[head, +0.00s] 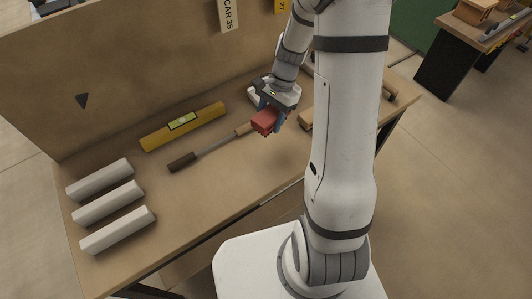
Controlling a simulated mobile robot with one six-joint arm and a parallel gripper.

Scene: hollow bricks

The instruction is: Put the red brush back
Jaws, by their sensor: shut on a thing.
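The red brush (265,122) shows as a small red block at my gripper, towards the back of the workbench (215,195). My gripper (269,115) points down and is shut on the red brush, with blue-grey fingers on either side of it. I cannot tell whether the brush touches the bench top or is held just above it. Part of the brush is hidden by my gripper.
A dark-handled tool (205,150) lies just left of the brush, its far end close to it. A yellow spirit level (185,126) and several pale bars (108,205) lie further left. A wooden piece (306,119) lies right, partly behind my arm. The front bench is clear.

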